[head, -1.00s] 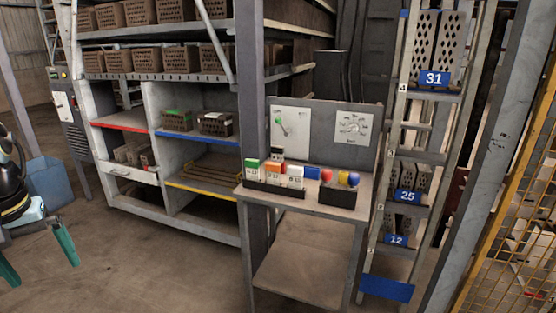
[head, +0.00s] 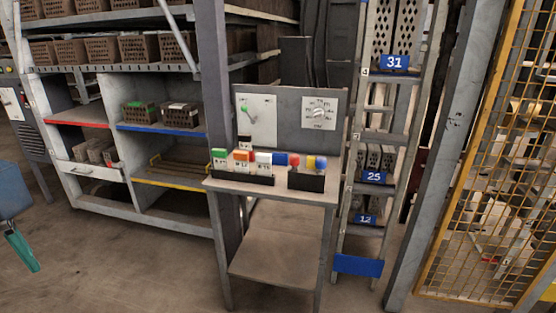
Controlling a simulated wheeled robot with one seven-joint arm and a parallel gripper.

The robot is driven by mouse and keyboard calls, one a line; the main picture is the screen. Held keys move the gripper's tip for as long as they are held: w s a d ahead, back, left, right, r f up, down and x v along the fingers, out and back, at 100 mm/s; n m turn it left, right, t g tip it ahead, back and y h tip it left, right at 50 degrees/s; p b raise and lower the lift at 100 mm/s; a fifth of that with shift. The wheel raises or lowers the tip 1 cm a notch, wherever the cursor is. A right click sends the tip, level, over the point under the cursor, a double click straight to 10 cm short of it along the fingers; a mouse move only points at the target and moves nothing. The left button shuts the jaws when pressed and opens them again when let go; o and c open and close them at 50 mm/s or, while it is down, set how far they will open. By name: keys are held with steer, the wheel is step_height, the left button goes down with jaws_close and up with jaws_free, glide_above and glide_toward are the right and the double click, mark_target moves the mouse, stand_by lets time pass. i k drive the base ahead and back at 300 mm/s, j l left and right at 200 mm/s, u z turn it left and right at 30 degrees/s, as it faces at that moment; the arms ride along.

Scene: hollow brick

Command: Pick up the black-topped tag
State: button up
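A small black-topped tag (head: 245,142) with a white lower part stands at the back of the grey stand's top (head: 310,193), behind the row of coloured tags. Its lower edge is partly hidden by them. In front of it, a black tray (head: 243,177) holds a green-topped tag (head: 219,158), an orange-topped tag (head: 241,160) and a white-topped tag (head: 263,162). My gripper is not in view.
A black box (head: 306,181) with red, yellow and blue round-topped items sits right of the tray. A grey back panel carries two white plates. Shelving (head: 170,130) stands left, a ladder-like rack (head: 375,178) and yellow mesh right. The floor in front is clear.

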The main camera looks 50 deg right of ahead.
mark_target(245, 140)
steer(key=i+l, duration=0.1)
steer(key=l, duration=0.3)
steer(key=i+l, duration=0.15)
steer(key=l, duration=0.25)
steer(key=i+l, duration=0.1)
steer(key=l, duration=0.3)
steer(key=i+l, duration=0.15)
steer(key=l, duration=0.25)
steer(key=i+l, duration=0.1)
steer(key=l, duration=0.3)
